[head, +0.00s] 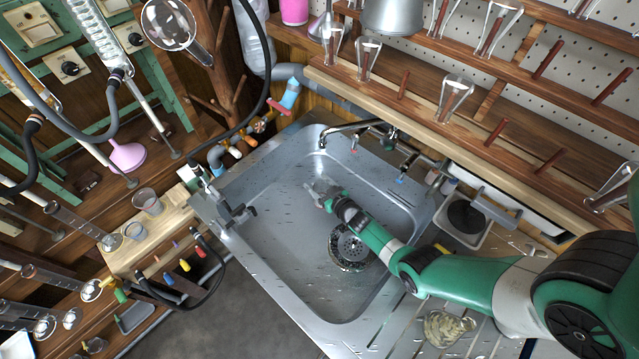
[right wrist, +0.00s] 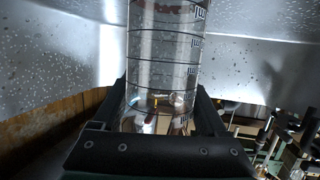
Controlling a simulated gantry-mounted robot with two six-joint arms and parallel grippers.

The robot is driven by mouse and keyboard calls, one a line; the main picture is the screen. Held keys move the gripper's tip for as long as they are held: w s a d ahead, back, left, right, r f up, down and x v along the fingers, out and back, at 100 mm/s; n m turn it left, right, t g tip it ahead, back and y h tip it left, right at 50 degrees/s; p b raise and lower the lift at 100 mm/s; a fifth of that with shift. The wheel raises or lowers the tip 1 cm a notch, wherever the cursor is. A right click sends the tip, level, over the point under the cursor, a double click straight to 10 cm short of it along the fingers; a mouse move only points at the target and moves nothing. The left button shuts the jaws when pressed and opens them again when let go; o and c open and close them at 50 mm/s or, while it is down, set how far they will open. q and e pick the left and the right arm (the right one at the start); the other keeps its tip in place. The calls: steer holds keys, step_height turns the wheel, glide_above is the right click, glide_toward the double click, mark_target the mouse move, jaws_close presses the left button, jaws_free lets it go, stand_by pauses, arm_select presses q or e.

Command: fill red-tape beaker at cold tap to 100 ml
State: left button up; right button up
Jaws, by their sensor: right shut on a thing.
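My right gripper (head: 328,199) is over the sink basin (head: 285,250), shut on a clear glass beaker (right wrist: 165,70). In the right wrist view the beaker is between the two dark fingers, with dark graduation lines and a red band near the top edge. In the head view the beaker (head: 320,187) is small and faint, below the tap spout (head: 322,143). I cannot tell whether it is exactly under the outlet. No stream or water level can be made out. The tap has a red-marked handle (head: 354,151) and a blue-marked handle (head: 399,181). My left gripper is out of view.
A drain strainer (head: 350,246) lies in the basin. A wooden shelf with glassware (head: 454,97) overhangs the sink's back. Two beakers (head: 148,201) stand on the wooden ledge at left. Hoses and stands crowd the far left. The basin's left part is clear.

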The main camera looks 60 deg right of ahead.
steer(key=shift+a+f, duration=0.1)
steer(key=shift+a, duration=0.25)
steer(key=shift+d+f, duration=0.1)
steer(key=shift+d, duration=0.1)
steer(key=o, duration=1.6)
steer(key=shift+f, duration=0.1)
steer(key=shift+c, duration=0.2)
steer(key=shift+s+a, duration=0.1)
steer(key=p+v, duration=0.8)
steer(key=v, duration=0.3)
